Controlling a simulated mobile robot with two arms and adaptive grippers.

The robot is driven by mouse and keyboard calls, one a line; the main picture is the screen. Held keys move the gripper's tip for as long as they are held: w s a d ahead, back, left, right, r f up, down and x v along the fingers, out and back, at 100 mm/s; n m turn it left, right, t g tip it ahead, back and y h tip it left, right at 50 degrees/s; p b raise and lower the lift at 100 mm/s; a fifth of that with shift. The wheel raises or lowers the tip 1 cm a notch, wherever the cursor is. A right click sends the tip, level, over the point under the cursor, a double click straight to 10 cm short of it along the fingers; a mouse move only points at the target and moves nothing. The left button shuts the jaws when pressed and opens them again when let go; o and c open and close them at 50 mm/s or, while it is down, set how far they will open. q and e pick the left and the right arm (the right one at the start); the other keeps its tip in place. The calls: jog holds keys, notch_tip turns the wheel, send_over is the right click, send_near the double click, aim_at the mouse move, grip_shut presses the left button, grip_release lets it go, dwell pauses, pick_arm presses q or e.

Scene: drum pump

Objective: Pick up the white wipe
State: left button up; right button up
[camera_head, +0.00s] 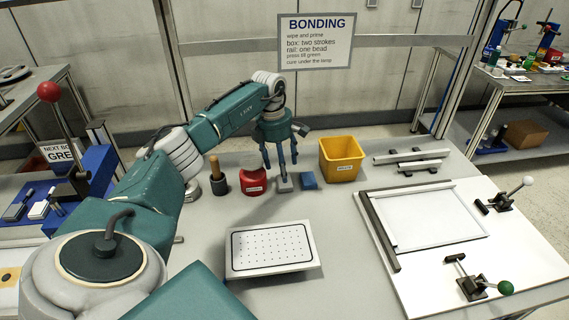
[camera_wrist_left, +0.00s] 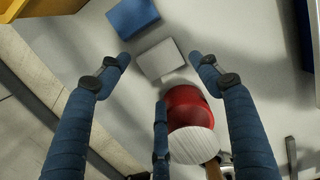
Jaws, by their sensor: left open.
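The white wipe (camera_head: 285,185) looks like a small pale block lying on the grey table, between the red holder and the blue block. My left gripper (camera_head: 280,164) has three blue fingers pointing down and hangs over the wipe. In the left wrist view, the wipe (camera_wrist_left: 160,59) lies between the spread fingertips (camera_wrist_left: 160,68), with nothing held. In the head view, one finger partly covers the wipe. I cannot tell the exact height of the fingertips above it. My right gripper is not in view.
A blue block (camera_head: 308,180) lies close right of the wipe, a red holder (camera_head: 253,187) close left. A yellow bin (camera_head: 341,168) stands behind right. A dotted white plate (camera_head: 273,250) lies in front, a framed white fixture board (camera_head: 420,275) at right. Table between is clear.

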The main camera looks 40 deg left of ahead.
pick_arm(q)
jog(key=f, duration=0.3)
jog(key=f+p, duration=0.1)
jog(key=f, duration=0.1)
jog(key=shift+w+d+f, duration=0.15)
jog(key=shift+w+f, duration=0.15)
jog(key=shift+f, duration=0.05)
jog(key=c, duration=0.9)
